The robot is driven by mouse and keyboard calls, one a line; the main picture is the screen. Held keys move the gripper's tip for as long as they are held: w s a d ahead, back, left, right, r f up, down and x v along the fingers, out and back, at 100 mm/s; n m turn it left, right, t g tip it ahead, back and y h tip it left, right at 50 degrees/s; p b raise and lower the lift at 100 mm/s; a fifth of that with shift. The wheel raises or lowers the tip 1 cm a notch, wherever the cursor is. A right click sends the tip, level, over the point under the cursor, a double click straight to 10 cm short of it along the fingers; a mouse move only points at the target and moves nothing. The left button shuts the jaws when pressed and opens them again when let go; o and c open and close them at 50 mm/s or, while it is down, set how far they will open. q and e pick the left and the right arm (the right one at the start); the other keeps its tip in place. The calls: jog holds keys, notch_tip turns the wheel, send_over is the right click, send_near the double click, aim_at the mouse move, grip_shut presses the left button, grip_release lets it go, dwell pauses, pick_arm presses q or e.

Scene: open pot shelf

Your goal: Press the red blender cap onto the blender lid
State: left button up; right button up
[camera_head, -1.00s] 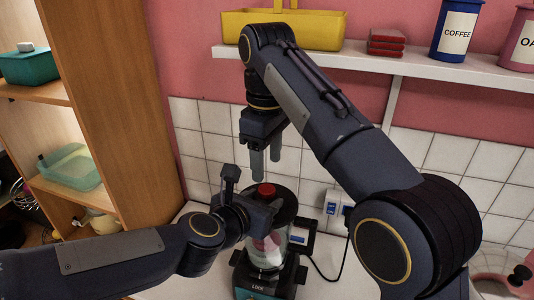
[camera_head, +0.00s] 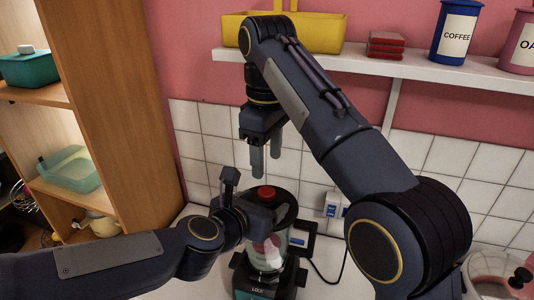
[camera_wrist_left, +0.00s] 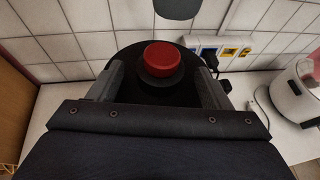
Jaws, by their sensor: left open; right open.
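The red blender cap (camera_head: 266,192) sits at the middle of the dark blender lid (camera_head: 284,212); I cannot tell whether it is fully pressed in. It also shows in the left wrist view (camera_wrist_left: 162,58), above a dark round collar on the lid (camera_wrist_left: 133,66). The blender (camera_head: 268,262) stands upright on the counter. My left gripper (camera_head: 262,208) is at the lid's left side; in the left wrist view its open fingers (camera_wrist_left: 162,85) lie on either side of the lid. My right gripper (camera_head: 266,160) is open and empty, pointing down above the cap.
A wall outlet (camera_head: 333,205) and a cable are right of the blender. A wooden shelf (camera_head: 120,110) stands at the left. A wall shelf (camera_head: 400,68) holds a yellow basket (camera_head: 300,30) and canisters. A white appliance (camera_wrist_left: 295,95) stands right in the wrist view.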

pick_arm(q)
jog(key=p+v, duration=0.2)
jog(key=v, duration=0.5)
jog(key=shift+s+a+p, duration=0.15)
jog(key=shift+s+p, duration=0.1)
jog(key=shift+p, duration=0.1)
